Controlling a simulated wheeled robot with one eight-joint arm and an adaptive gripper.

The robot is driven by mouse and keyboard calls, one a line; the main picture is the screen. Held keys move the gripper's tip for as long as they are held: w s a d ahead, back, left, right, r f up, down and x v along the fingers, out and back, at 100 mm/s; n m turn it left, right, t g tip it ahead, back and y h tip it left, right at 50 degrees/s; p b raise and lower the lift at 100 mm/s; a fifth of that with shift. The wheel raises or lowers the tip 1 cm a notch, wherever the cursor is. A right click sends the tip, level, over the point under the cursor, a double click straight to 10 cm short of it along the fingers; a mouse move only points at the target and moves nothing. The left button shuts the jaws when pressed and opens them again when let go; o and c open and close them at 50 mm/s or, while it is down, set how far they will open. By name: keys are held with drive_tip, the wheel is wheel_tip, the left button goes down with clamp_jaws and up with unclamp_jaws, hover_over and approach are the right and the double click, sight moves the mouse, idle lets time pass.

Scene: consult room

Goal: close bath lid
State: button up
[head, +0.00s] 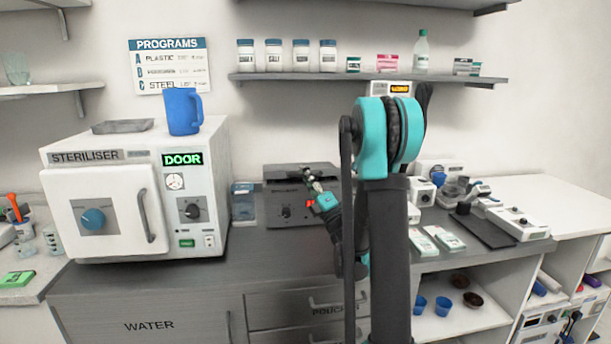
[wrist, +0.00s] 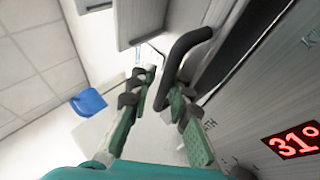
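The bath (head: 283,214) is a dark grey box on the counter, right of the steriliser. Its lid (head: 292,171) is a dark slab at the top; how far it stands open is hard to tell. My gripper (head: 316,187) is at the bath's upper front right. In the wrist view, my gripper (wrist: 163,86) has its two fingers apart, with a curved black handle (wrist: 188,52) close to and partly between the tips. Contact with the handle cannot be told.
The white steriliser (head: 135,195) stands left, with a blue jug (head: 183,110) and a grey tray (head: 122,126) on top. A clear blue-tinted container (head: 243,205) sits between it and the bath. A shelf (head: 370,77) with jars hangs above. Instruments (head: 515,222) occupy the right counter.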

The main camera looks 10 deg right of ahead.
drive_tip(key=shift+w+r, duration=0.1)
idle(0.3)
drive_tip(key=shift+o, duration=0.5)
wheel_tip(320, 180, up, 8)
drive_tip(key=shift+a+r, duration=0.1)
drive_tip(key=shift+r, duration=0.1)
drive_tip(key=o, duration=0.5)
drive_tip(key=shift+r, duration=0.6)
drive_tip(key=shift+c, duration=0.2)
